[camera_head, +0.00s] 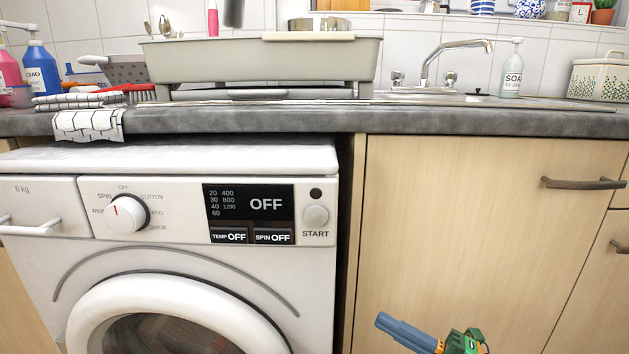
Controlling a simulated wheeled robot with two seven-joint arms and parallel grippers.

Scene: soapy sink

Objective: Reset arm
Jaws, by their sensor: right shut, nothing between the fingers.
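My right gripper (405,331) shows at the bottom, right of centre, with blue fingers and a green and tan body. Its fingers are together and hold nothing. It is in front of the wooden cupboard door (480,220), well below the counter edge. My left gripper is not in the head view.
A white washing machine (170,235) stands at left under the grey counter (450,121). A beige basin (260,62), a tap (450,50), a soap bottle (511,72), folded cloths (85,115) and blue and pink bottles are on the counter. A door handle (583,183) sticks out at right.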

